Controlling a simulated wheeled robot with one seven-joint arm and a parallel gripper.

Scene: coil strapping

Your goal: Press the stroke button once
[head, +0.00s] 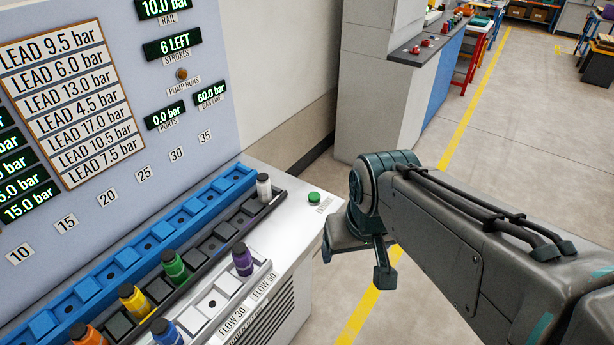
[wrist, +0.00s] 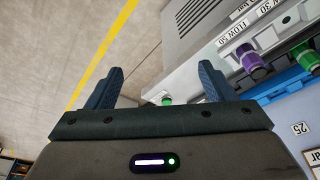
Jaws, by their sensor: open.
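The green stroke button (head: 314,197) sits on the right end of the white bench top (head: 275,235), with a small label in front of it. In the wrist view the green button (wrist: 167,101) shows between my two fingers, beyond them. My gripper (head: 356,268) is open and empty, to the right of the button and out past the bench edge. In the wrist view my gripper's (wrist: 160,82) fingers stand wide apart. I see no contact with the button.
The panel shows "6 LEFT" strokes (head: 174,46). A grey cabinet (head: 372,90) stands behind.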

